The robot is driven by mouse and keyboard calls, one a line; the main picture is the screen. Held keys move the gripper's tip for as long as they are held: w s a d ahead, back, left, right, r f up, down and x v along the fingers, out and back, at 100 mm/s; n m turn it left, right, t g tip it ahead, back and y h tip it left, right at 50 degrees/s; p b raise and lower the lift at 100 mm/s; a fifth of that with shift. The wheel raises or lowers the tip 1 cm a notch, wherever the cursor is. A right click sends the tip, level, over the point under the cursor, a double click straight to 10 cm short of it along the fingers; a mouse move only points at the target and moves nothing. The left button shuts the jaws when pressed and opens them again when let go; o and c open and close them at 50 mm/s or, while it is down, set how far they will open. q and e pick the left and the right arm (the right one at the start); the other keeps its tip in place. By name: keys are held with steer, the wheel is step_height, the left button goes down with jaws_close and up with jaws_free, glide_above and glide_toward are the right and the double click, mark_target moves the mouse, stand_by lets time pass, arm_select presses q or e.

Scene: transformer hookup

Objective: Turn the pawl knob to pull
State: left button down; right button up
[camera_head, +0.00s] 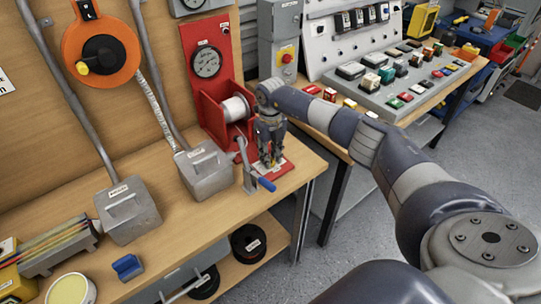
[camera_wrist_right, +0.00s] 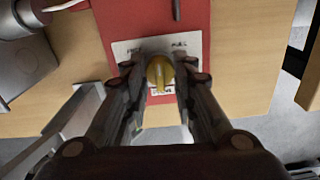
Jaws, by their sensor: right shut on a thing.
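The pawl knob (camera_wrist_right: 160,72) is a yellow knob on a white label plate (camera_wrist_right: 130,50) with printed words, seen in the right wrist view. The plate sits on a red base (camera_wrist_right: 150,20), which shows in the head view (camera_head: 284,168) as the foot of the red winch. My right gripper (camera_wrist_right: 160,85) points down over the plate, its fingers shut on the knob from both sides. In the head view my right gripper (camera_head: 270,158) hides the knob. The label words are too blurred to read fully. My left gripper is not in view.
Grey boxes (camera_head: 205,168) stand left. The bench's front edge is close.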

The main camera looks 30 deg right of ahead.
steer(key=m, duration=0.4)
steer(key=shift+r+p, duration=0.1)
steer(key=shift+p, duration=0.25)
steer(key=shift+m+p, duration=0.35)
steer(key=shift+m, duration=1.85)
steer(key=o, duration=1.1)
step_height(320, 180, up, 12)
